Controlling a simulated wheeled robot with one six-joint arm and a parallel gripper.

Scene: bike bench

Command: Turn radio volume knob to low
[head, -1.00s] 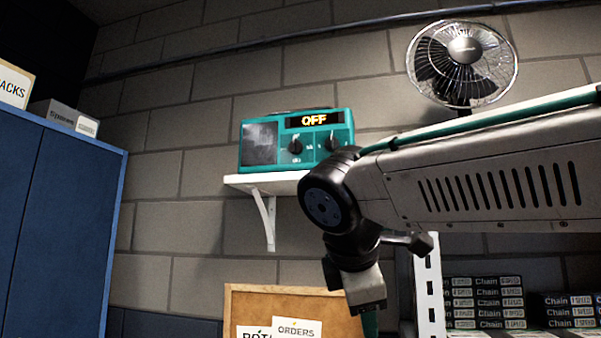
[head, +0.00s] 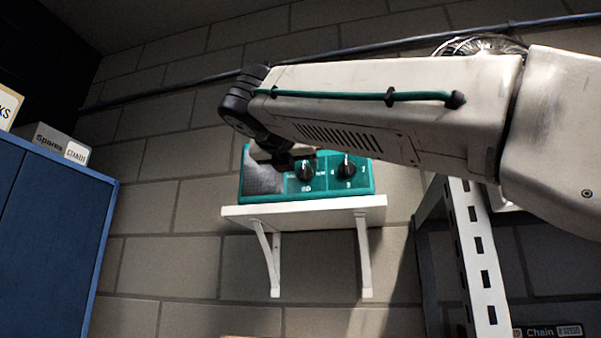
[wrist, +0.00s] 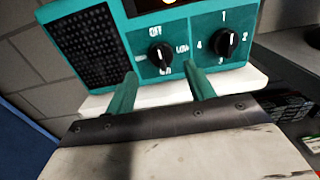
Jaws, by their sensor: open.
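The teal radio (head: 262,181) sits on a white wall shelf (head: 330,212). Its left knob (wrist: 159,58) is black, with OFF printed above it and LOW to its right; its pale mark seems to point up toward OFF. The right knob (wrist: 227,44) has numbers around it. In the wrist view my gripper (wrist: 160,74) is open, with its two teal fingers apart, in front of the radio and just below the left knob. I cannot tell whether they touch anything. In the head view my arm hides the display and the radio's top.
A blue cabinet (head: 60,215) stands at the left with a Spares box (head: 52,141) on top. A metal rack (head: 475,260) stands to the right of the shelf. A fan (head: 480,45) is mostly hidden behind my arm. Brick wall lies behind the radio.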

